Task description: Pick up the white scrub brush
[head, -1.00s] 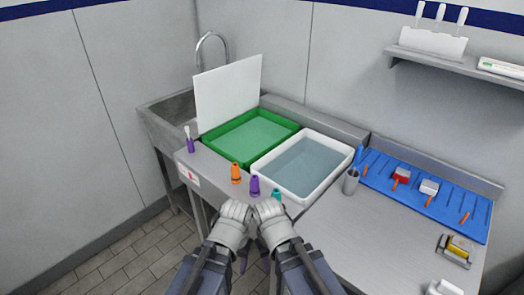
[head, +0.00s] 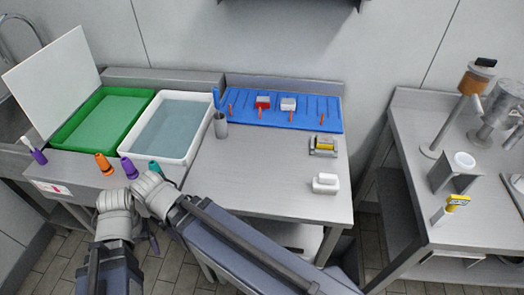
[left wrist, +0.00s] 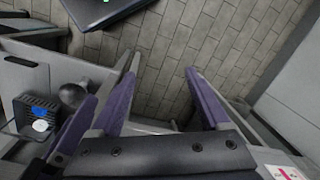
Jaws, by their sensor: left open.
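The white scrub brush (head: 325,183) appears to be the white block with a raised grip near the front right of the steel counter, in the head view. It lies free on the counter. My left gripper (head: 115,212) is in front of the counter at the left, well away from the brush. In the left wrist view its purple fingers (left wrist: 162,72) are apart with nothing between them. My right gripper (head: 153,200) is beside it, also far left of the brush; its fingers are mostly hidden.
A yellow-and-metal tool (head: 324,145) lies behind the brush. Another steel table (head: 415,190) is at right, across a gap.

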